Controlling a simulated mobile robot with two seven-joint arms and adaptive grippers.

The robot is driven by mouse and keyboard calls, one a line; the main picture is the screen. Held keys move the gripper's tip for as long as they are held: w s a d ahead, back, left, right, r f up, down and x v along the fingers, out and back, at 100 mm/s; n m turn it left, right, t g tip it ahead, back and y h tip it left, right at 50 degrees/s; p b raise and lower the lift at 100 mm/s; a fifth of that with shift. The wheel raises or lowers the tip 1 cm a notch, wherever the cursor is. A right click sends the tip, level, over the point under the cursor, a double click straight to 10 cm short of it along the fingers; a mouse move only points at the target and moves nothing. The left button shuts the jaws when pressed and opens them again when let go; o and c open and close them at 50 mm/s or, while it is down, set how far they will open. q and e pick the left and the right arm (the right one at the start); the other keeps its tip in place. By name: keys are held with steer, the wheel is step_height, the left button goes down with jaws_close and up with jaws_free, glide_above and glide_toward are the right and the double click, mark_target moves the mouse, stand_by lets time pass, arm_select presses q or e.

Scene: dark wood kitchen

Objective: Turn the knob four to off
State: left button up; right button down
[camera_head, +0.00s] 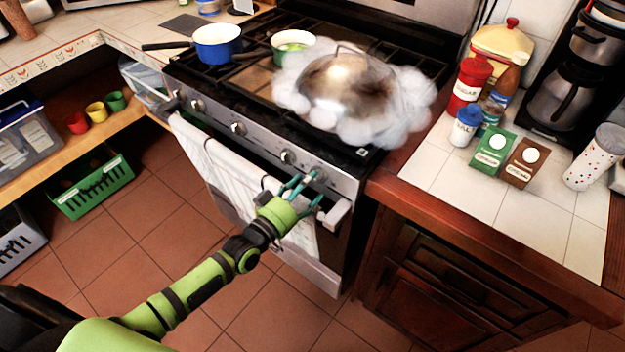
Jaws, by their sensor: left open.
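The stove (265,150) has a row of knobs along its front panel. No knob numbers are readable. One knob (288,157) sits right of the middle, and the rightmost knob (318,174) is near the panel's right end. My left gripper (309,187) is in front of the rightmost knob, with its teal fingers apart and pointing at it. I cannot tell whether a finger touches the knob. A steaming metal pan or lid (345,85) is on the right burners. My right gripper is out of view.
The oven handle (338,212) with a hanging towel (225,165) lies just below my left gripper. A blue pot (217,44) and a green pot (293,45) stand on the stove's left and back. The right counter (440,178) holds jars, cartons and a coffee maker (575,85).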

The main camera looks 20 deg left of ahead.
arm_select(q)
steer(key=shift+x, duration=1.25)
